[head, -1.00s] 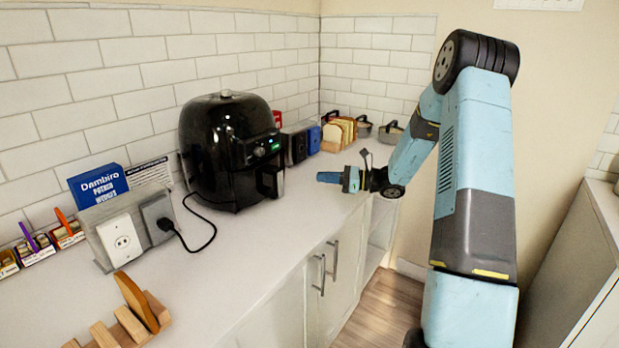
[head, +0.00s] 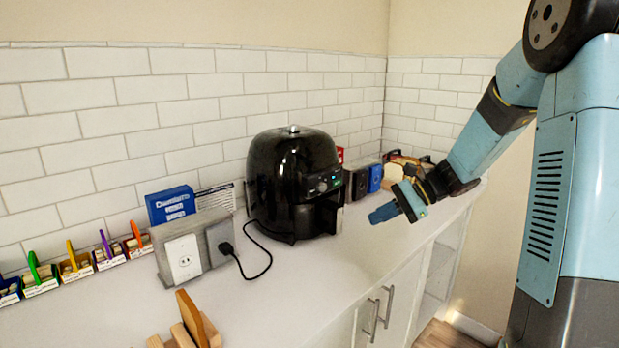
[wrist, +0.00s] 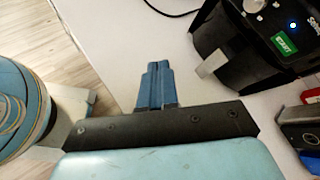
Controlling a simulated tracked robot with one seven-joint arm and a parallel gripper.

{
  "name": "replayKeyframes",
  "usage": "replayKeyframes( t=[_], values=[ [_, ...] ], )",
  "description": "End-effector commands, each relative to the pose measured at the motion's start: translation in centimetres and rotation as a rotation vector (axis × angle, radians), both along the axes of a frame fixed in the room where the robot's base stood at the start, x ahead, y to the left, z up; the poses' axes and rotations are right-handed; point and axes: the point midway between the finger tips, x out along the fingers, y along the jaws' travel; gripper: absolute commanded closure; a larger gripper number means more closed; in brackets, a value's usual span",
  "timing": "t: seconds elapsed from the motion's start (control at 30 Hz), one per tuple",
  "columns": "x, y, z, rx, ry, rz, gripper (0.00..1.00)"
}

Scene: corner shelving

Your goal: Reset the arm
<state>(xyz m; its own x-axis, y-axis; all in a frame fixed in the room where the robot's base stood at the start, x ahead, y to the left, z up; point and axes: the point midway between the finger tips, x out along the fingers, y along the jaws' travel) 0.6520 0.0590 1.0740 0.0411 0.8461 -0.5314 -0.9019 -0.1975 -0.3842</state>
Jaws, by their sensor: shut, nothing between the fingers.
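My gripper (head: 384,214) is at the end of my blue arm, above the white counter (head: 330,270) near its front edge, to the right of the black air fryer (head: 293,180). Its blue fingers are together with nothing between them, and they point left in the head view. In the wrist view the shut fingers (wrist: 157,85) stand out over the white counter. The air fryer (wrist: 245,40) is at the upper right there, apart from the fingers.
A power socket box (head: 195,250) with a plugged black cord stands left of the fryer. A blue box (head: 171,205) and small coloured-handled baskets (head: 76,264) line the wall. A wooden rack (head: 190,325) is at the front. Bread (head: 402,170) stands at the back right. The counter's middle is clear.

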Motion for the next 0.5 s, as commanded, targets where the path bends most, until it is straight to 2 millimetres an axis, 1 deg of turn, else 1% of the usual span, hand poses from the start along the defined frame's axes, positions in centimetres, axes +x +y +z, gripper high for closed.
replayKeyframes(
  t=[0.03, 0.23, 0.5],
  values=[
    [-1.2, 0.4, 0.8, -0.048, -0.035, 0.034, 1.00],
    [-5.7, 0.9, 2.6, -0.232, -0.161, 0.166, 1.00],
    [-11.4, 0.4, 4.8, -0.470, -0.340, 0.335, 1.00]
  ],
)
